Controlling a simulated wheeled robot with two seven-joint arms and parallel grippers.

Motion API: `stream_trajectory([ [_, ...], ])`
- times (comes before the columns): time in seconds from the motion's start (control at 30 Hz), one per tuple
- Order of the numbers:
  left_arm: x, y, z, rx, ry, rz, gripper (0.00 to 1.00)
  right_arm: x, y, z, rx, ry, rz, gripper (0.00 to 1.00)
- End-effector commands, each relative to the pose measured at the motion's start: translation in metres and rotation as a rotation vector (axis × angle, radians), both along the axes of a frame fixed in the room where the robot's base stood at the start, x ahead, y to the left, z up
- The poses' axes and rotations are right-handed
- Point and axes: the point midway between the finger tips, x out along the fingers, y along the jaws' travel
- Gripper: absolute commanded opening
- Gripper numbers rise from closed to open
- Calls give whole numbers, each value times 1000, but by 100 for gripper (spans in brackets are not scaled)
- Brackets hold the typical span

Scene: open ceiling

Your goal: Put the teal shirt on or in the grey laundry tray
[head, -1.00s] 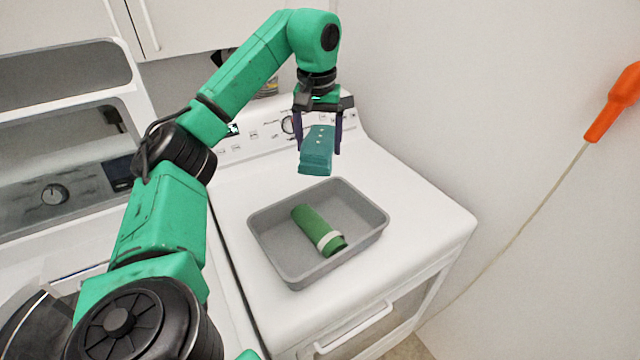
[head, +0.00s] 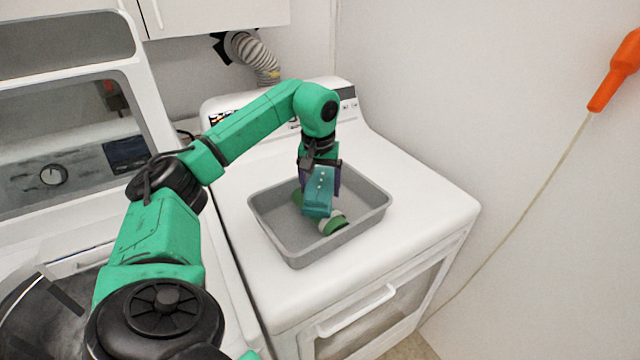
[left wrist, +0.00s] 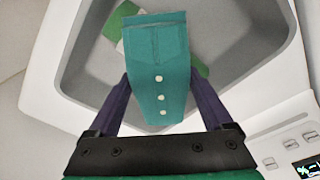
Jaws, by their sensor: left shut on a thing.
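The teal shirt (head: 318,192) is a folded block with pale buttons. My left gripper (head: 320,178) is shut on it and holds it over the inside of the grey laundry tray (head: 278,248). In the left wrist view the shirt (left wrist: 158,65) sits between the two dark fingers (left wrist: 160,100), with the tray's rim (left wrist: 50,60) around it. I cannot tell whether the shirt touches what lies below it. A rolled green cloth with a white band (head: 333,224) lies in the tray, partly hidden by the shirt. My right gripper is not in view.
The tray stands on a white dryer top (head: 425,205), which has free room to the tray's right. A control panel is at the back. Another white machine (head: 60,190) stands at the left. An orange handle (head: 615,72) with a cord hangs at the right wall.

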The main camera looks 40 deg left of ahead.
Motion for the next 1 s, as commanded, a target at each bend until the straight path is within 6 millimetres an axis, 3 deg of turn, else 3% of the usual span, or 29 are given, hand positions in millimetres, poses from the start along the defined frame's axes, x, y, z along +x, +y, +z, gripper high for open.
stream_trajectory([
  [0.27,0,0,-9,0,1,0,13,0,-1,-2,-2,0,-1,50],
  [0.3,0,0,-9,0,1,0,96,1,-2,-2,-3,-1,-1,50],
  [0.33,0,0,-9,0,1,0,100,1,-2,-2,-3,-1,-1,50],
  [0.67,0,0,-1,1,-1,0,100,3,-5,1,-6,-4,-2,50],
  [0.87,-2,-2,32,0,-6,0,100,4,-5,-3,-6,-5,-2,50],
  [1.0,-6,-5,73,-1,-6,0,100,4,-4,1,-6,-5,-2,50],
])
